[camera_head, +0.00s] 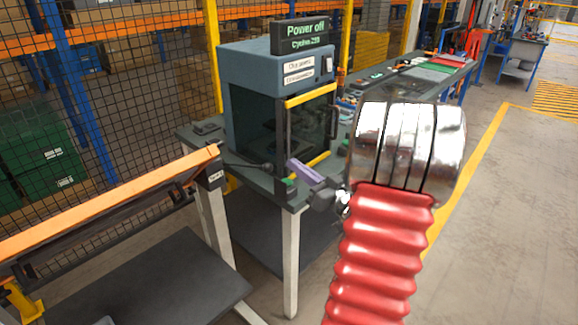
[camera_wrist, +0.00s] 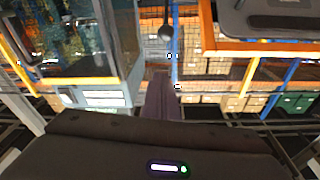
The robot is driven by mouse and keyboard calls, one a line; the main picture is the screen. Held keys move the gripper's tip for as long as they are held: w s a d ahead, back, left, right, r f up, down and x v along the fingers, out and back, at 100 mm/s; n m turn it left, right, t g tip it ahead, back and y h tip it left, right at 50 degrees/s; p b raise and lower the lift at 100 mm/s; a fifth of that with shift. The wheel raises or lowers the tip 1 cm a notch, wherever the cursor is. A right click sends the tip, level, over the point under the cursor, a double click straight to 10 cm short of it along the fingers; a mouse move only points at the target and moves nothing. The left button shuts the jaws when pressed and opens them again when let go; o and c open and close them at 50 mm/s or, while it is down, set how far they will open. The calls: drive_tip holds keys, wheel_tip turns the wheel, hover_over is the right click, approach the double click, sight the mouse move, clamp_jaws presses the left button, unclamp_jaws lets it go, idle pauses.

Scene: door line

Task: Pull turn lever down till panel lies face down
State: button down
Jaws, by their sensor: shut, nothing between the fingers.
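The turn lever (camera_head: 247,165) is a thin dark rod ending in a round black knob (camera_head: 268,167). The knob also hangs in view at the top middle of the wrist view (camera_wrist: 166,32). The panel's long orange edge runs across the left, with dark mesh beneath it; its face is only partly visible. My gripper (camera_head: 292,164), with purple fingers, is shut and empty just right of the knob, apart from it. The fingers also show in the wrist view (camera_wrist: 162,78).
A blue-grey cabinet (camera_head: 255,80) with a yellow-barred glass door stands on the bench behind the lever. A wire mesh fence (camera_head: 120,60) runs behind. Open floor (camera_head: 510,220) lies to the right.

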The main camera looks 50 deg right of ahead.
drive_tip(key=w+r, duration=0.1)
drive_tip(key=w, duration=0.9)
drive_tip(key=shift+s+a+f, duration=0.1)
drive_tip(key=shift+s+f, duration=0.15)
drive_tip(key=shift+f, duration=0.35)
drive_tip(key=shift+s+a+f, duration=0.1)
drive_tip(key=shift+s+f, duration=0.1)
drive_tip(key=shift+f, duration=0.35)
drive_tip(key=shift+s+f, duration=0.25)
drive_tip(key=shift+f, duration=0.35)
